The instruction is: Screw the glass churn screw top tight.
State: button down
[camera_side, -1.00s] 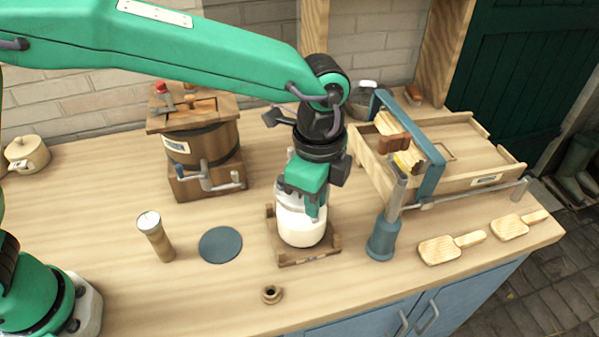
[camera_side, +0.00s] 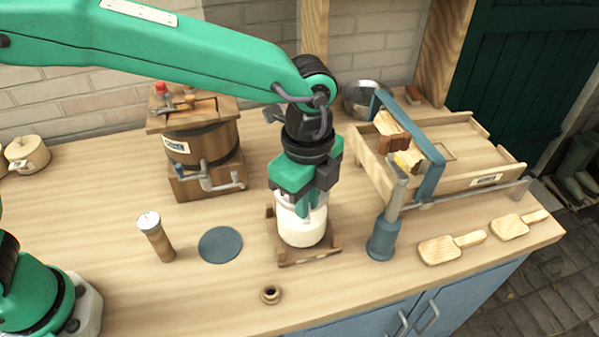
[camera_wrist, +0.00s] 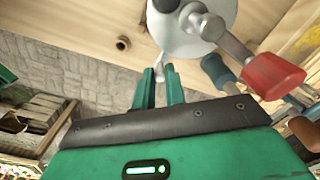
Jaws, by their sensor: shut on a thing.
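The glass churn (camera_side: 301,231) is a white-looking jar standing upright in a low wooden cradle (camera_side: 308,259) at the middle of the bench. My gripper (camera_side: 301,206) points down over it, with its fingers at the top of the jar. The screw top is mostly hidden by the fingers in the side view. In the wrist view my gripper (camera_wrist: 161,80) is shut, with a small pale part between the fingertips. A pale round surface (camera_wrist: 185,40) shows beyond them, with a grey crank and red handle (camera_wrist: 274,76) at right. The exact grip on the top is hard to see.
A blue-based tool (camera_side: 383,239) stands close right of the churn, before a wooden tray (camera_side: 470,182). A blue disc (camera_side: 220,245) and wooden cylinder (camera_side: 156,237) are left. A small wooden ring (camera_side: 271,294) lies in front. A wooden barrel churn (camera_side: 203,146) stands behind left.

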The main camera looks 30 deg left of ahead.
jog(key=shift+r, duration=0.1)
jog(key=c, duration=1.5)
grip_release()
jog(key=shift+o, duration=0.2)
jog(key=shift+r, duration=3.85)
